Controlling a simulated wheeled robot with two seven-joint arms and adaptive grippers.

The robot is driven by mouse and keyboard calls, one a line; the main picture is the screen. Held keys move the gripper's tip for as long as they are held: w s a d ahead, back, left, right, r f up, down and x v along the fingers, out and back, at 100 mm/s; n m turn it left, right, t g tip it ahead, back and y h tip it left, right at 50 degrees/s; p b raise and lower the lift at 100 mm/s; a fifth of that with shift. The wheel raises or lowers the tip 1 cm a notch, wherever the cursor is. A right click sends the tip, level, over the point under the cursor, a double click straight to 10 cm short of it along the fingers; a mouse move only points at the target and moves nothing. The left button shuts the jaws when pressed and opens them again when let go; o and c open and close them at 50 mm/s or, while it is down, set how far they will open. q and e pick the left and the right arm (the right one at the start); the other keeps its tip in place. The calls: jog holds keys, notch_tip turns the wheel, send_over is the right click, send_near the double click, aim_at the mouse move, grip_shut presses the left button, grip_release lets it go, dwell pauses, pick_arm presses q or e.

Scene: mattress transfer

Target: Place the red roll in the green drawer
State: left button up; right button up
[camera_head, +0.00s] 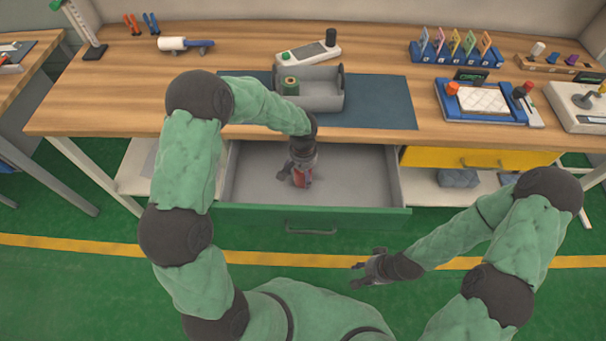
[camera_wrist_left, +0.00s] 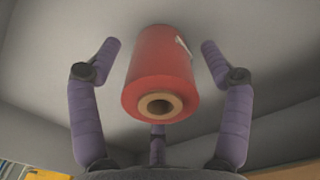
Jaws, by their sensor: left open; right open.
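The red roll (camera_wrist_left: 160,80) is in the left wrist view, between the spread fingers of my left gripper (camera_wrist_left: 160,62), with its hollow brown core facing the camera. The fingers stand apart from its sides. In the head view the red roll (camera_head: 299,178) shows partly behind my left gripper (camera_head: 301,180), inside the pulled-out green drawer (camera_head: 250,216). The drawer has a grey inside and a green front. My right gripper (camera_head: 364,269) is open and empty, in front of the drawer and to its right.
A grey tray (camera_head: 325,92) with a green roll (camera_head: 290,86) stands on a dark mat (camera_head: 385,100) on the wooden table. A shut yellow drawer (camera_head: 475,158) is right of the green one. Several tools and devices line the table's back and right.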

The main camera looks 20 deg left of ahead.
pick_arm(q)
notch_tip(320, 180, up, 10)
jog(key=p, duration=0.3)
jog(key=shift+r, duration=0.1)
